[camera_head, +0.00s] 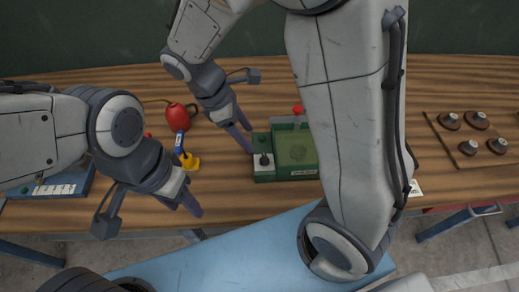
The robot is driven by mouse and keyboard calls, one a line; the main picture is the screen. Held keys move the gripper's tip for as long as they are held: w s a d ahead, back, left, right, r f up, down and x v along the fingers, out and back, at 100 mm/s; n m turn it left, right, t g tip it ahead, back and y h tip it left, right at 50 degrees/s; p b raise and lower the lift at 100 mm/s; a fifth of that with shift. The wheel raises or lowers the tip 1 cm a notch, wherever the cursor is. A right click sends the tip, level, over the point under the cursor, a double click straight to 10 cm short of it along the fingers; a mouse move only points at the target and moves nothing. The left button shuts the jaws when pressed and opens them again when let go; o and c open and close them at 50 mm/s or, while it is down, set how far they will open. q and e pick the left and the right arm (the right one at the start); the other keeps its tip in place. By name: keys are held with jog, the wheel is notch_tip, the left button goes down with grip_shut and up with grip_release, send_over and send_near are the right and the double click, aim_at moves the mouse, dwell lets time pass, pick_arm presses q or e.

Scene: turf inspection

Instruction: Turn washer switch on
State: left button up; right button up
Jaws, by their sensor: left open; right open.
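A green box-shaped device (297,151) sits on the wooden table. A small black switch or knob (264,159) stands on a pale plate at its left end, and a red knob (298,110) shows at its back. Which part is the washer switch cannot be told for certain. My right gripper (245,137) is open and empty, with its fingertips just left of and above the black switch; contact cannot be told. My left gripper (187,205) is open and empty near the table's front edge, left of the device. My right arm hides the device's right side.
A red rounded object (178,116) and a blue-and-yellow item (186,156) lie left of the device. A blue panel (65,184) is at far left. A brown board with several dark knobs (467,148) is at right. Bare table (235,192) lies in front of the device.

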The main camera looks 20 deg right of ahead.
aim_at(263, 157)
jog(key=x, duration=0.9)
jog(key=shift+s, duration=0.1)
jog(key=shift+c, duration=0.4)
grip_shut()
